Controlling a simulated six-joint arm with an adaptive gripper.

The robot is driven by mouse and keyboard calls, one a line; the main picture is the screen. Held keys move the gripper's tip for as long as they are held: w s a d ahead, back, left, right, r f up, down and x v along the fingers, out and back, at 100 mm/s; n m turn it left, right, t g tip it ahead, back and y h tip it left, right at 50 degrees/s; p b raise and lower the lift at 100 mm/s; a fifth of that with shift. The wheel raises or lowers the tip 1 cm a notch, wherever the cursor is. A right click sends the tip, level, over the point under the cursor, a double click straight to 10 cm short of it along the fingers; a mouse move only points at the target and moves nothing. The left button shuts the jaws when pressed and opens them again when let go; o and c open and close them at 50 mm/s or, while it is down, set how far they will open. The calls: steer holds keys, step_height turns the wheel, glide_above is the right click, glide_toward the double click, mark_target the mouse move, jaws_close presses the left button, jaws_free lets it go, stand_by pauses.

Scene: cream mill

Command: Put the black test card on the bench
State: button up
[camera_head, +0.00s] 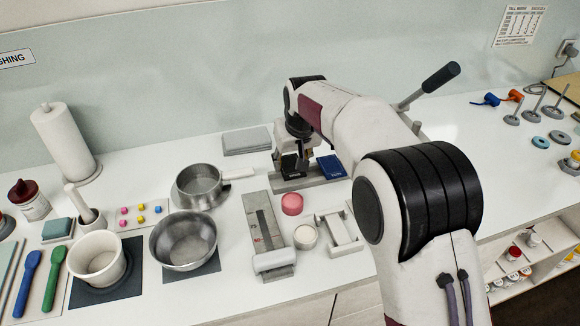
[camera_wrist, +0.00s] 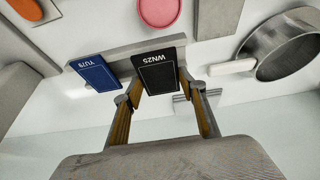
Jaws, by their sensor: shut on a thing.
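The black test card (camera_wrist: 160,75), marked WN25, is between my gripper's fingers (camera_wrist: 158,88) in the wrist view. My gripper is shut on it. In the head view the black card (camera_head: 290,164) shows as a dark patch beneath my gripper (camera_head: 293,160), at the left part of a grey card holder (camera_head: 298,184). A blue card (camera_head: 331,167), marked YU79 in the wrist view (camera_wrist: 94,73), stands in the holder to the right of the black one in the head view. I cannot tell whether the black card's lower edge is still in the holder. The white bench (camera_head: 225,290) lies below.
A saucepan (camera_head: 200,185) stands left of the holder, with a metal bowl (camera_head: 183,240) in front of it.

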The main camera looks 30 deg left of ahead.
mark_target(291, 166)
steer(key=shift+w+a, duration=0.4)
steer(key=shift+f, duration=1.55)
steer(key=shift+f, duration=0.45)
steer(key=o, duration=1.1)
steer(key=shift+r, duration=0.1)
steer(key=shift+s+d+r, duration=0.15)
steer(key=shift+r, duration=0.5)
steer(key=v, duration=0.6)
steer(key=shift+s+a+r, duration=0.2)
steer(key=shift+r, duration=0.25)
